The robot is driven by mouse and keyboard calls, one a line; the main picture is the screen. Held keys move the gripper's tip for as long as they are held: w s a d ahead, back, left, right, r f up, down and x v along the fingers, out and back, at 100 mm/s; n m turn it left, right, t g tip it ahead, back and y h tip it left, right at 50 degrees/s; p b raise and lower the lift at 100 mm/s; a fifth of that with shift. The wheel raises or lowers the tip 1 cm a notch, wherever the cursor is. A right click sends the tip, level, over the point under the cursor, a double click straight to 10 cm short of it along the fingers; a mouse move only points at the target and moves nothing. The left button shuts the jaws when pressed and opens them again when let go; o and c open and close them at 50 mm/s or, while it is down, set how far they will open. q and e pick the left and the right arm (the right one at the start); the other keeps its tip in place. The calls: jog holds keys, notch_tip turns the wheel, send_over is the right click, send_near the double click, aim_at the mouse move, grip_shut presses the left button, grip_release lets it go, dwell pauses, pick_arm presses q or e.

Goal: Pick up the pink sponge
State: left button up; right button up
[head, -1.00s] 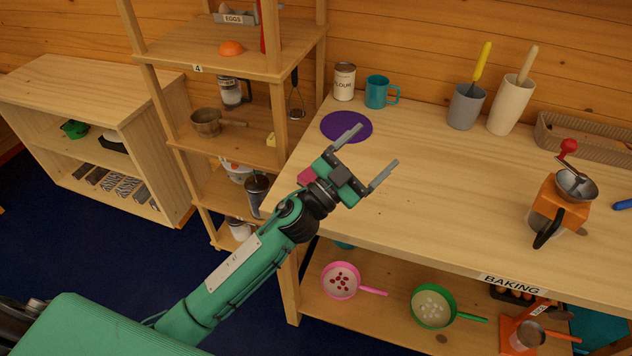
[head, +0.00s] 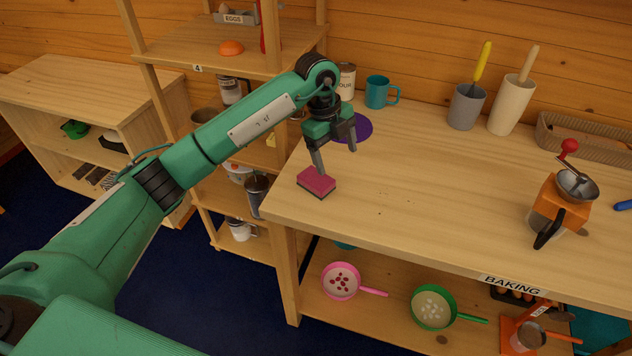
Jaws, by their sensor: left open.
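The pink sponge (head: 316,181), with a dark underside, lies flat on the wooden table (head: 420,190) near its left edge. My left gripper (head: 337,163) is open and points down just above and behind the sponge. One finger's tip is by the sponge's far edge; the other finger is to the right, past the sponge. I cannot tell whether the near finger touches it. Nothing is between the fingers. My right gripper is not in view.
A purple round mat (head: 362,128) lies behind the gripper, partly hidden. A flour can (head: 346,80) and teal mug (head: 378,92) stand at the back. A shelf unit (head: 170,45) stands close on the left. An orange grinder (head: 559,203) stands right; the table's middle is clear.

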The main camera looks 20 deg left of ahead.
pick_arm(q)
jog(key=w+a+r+n+y, duration=0.1)
jog(key=a+r+y, duration=0.1)
jog(key=a, duration=0.3)
jog(key=p, duration=0.2)
send_over(316, 177)
jog(key=shift+n+y, duration=0.3)
jog(key=shift+n, duration=0.1)
jog(key=f, duration=0.8)
jog(key=shift+s+f, duration=0.15)
jog(key=shift+s, duration=0.15)
jog(key=f, duration=0.1)
jog(key=f+p, duration=0.1)
jog(key=f, duration=0.2)
jog(key=shift+w+f, duration=0.1)
jog(key=shift+w, duration=0.2)
jog(key=shift+f, duration=0.55)
jog(key=c, duration=1.1)
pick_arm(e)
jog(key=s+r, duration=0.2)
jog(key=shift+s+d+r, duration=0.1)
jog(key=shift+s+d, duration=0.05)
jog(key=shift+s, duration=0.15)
pick_arm(q)
jog(key=shift+r, duration=0.15)
